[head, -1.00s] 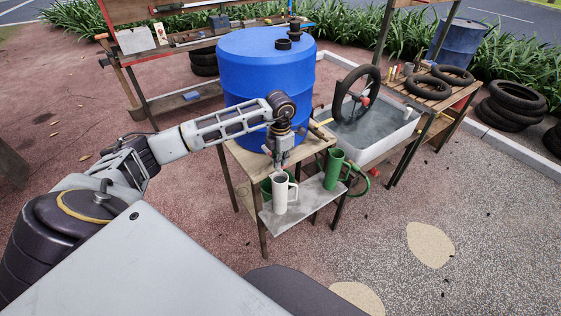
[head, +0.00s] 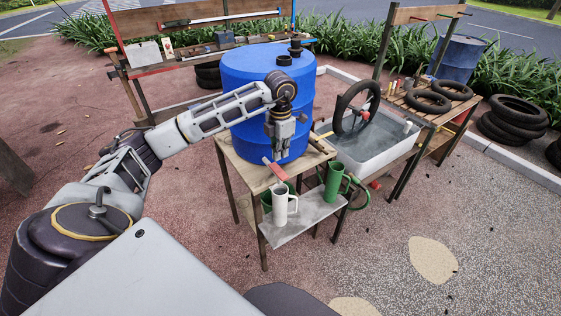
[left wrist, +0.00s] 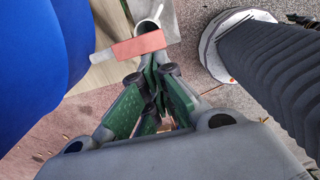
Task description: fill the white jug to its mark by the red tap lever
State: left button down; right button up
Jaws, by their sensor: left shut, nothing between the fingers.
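The white jug (head: 280,204) stands upright on a grey shelf (head: 300,226) below the blue barrel (head: 255,95). It also shows partly in the left wrist view (left wrist: 148,25). The red tap lever (head: 275,170) is above the jug, at the barrel's stand. In the left wrist view the lever (left wrist: 138,47) crosses in front of the jug mouth. My left gripper (head: 279,157) is shut and empty, just above the lever; its fingers (left wrist: 151,64) point at it. I cannot tell whether they touch. The jug's mark, its water level and any stream cannot be made out. My right gripper is not in view.
A water trough (head: 372,150) with a wheel (head: 356,108) stands at the right. Open paving (head: 380,250) lies in front.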

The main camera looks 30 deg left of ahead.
pick_arm(q)
jog(key=shift+r, duration=1.95)
jog(key=shift+d, duration=0.1)
